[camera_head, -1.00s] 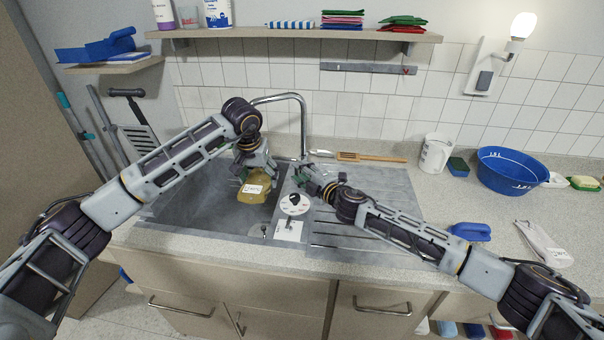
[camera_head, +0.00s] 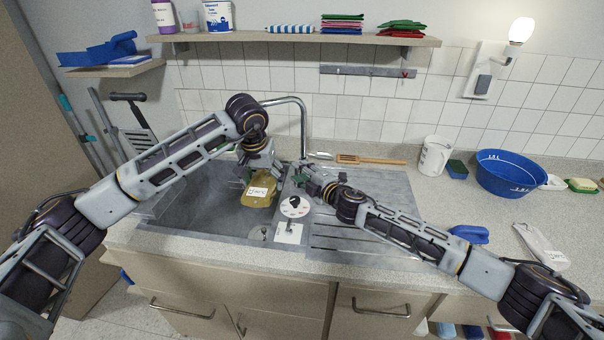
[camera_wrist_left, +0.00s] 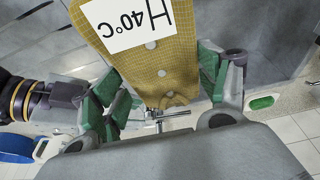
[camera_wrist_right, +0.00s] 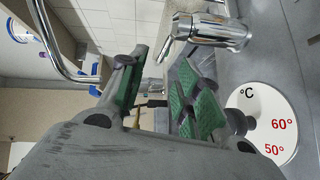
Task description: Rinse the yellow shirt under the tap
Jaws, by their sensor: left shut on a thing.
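The yellow shirt (camera_head: 260,199) hangs over the sink basin (camera_head: 215,210), with a white label reading "H 40°C" in the left wrist view (camera_wrist_left: 150,65). My left gripper (camera_head: 258,172) is shut on its upper edge. The chrome tap (camera_head: 304,130) arches from behind the sink toward my left wrist, which hides its spout end. No water stream is visible. My right gripper (camera_head: 306,178) is open and empty beside the tap's base. In the right wrist view the tap body and lever (camera_wrist_right: 210,30) lie beyond its fingers. A round temperature dial (camera_head: 295,206) sits right of the shirt.
A ribbed draining board (camera_head: 375,210) lies right of the basin, partly under my right arm. A shelf (camera_head: 300,38) with folded cloths hangs above.

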